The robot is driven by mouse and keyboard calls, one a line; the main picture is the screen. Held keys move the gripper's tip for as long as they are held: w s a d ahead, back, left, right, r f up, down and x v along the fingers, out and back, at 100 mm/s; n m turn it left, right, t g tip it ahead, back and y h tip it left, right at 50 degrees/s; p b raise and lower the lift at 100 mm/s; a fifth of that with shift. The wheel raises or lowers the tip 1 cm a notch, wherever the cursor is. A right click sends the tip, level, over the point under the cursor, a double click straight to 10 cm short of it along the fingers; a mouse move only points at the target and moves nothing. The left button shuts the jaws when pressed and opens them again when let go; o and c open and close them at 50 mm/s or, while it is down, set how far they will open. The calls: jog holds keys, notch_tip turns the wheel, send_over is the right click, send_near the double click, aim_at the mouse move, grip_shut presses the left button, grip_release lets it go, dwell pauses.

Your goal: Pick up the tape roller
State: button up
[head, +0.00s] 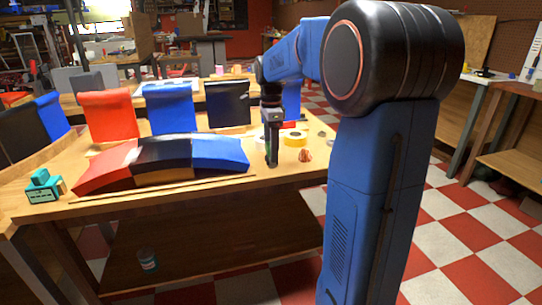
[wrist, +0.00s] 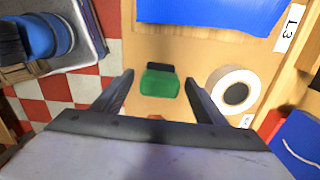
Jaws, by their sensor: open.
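I cannot tell for certain which thing is the tape roller. In the wrist view, a small green block-like thing (wrist: 160,84) with a black part behind it lies on the wooden table (wrist: 190,50), between and just beyond the fingertips of my gripper (wrist: 160,82). My gripper is open, with nothing held. In the head view, my gripper (head: 272,160) points down over the right part of the table, and its fingertips hide what lies below.
Curved red, black and blue panels (head: 170,150) lie left of my gripper, with upright panels (head: 170,108) behind. A teal device (head: 44,186) stands at the table's left end. A small reddish-brown thing (head: 305,155) lies near the right edge. A blue panel (wrist: 215,10) lies close by.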

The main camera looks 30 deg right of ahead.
jog(key=c, duration=1.3)
jog(key=shift+c, duration=0.2)
notch_tip(320, 180, up, 10)
jog(key=o, duration=0.7)
jog(key=shift+c, duration=0.2)
jog(key=c, duration=0.3)
